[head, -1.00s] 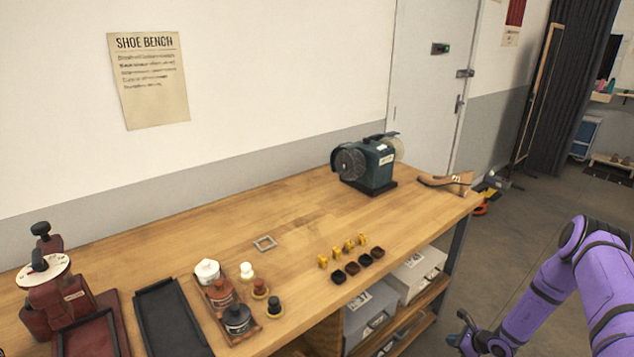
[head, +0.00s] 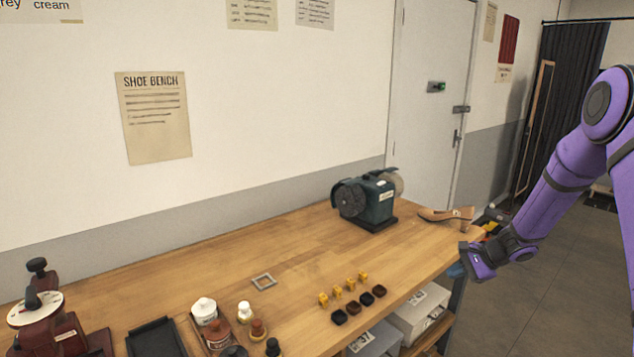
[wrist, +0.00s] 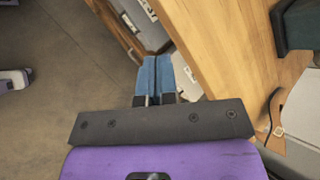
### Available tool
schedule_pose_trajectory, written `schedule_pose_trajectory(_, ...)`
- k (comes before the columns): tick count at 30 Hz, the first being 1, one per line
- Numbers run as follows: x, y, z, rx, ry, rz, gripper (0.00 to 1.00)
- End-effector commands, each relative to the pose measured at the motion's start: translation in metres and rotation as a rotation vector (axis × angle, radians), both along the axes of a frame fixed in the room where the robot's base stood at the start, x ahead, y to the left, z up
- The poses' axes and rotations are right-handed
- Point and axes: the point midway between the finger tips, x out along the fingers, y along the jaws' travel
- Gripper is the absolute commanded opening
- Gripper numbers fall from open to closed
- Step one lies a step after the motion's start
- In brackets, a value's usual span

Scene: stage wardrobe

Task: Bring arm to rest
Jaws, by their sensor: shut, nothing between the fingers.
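My purple arm comes in from the right in the head view, with my gripper (head: 458,270) low beside the right end of the wooden bench (head: 300,234). In the wrist view the two blue fingers (wrist: 155,76) are pressed together with nothing between them. They point past the bench's edge, above the floor and the boxes under the top. In the head view the fingertips are small and partly hidden by the wrist.
Small yellow and dark blocks, bottles and trays lie further left. White boxes (head: 418,312) sit on the shelf below. Open floor (head: 545,270) is at the right.

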Motion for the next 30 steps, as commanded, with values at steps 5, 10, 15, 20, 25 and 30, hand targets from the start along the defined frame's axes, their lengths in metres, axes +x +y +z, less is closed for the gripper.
schedule_pose_trajectory(5,-0.022,0.024,0.071,-0.091,-0.066,0.145,0.00)
schedule_pose_trajectory(10,-0.051,0.043,0.128,-0.179,-0.120,0.274,0.00)
schedule_pose_trajectory(15,-0.087,0.061,0.178,-0.273,-0.171,0.394,0.00)
schedule_pose_trajectory(20,-0.125,0.075,0.219,-0.367,-0.219,0.502,0.00)
schedule_pose_trajectory(25,-0.169,0.086,0.255,-0.472,-0.267,0.605,0.00)
schedule_pose_trajectory(30,-0.215,0.093,0.283,-0.581,-0.314,0.698,0.00)
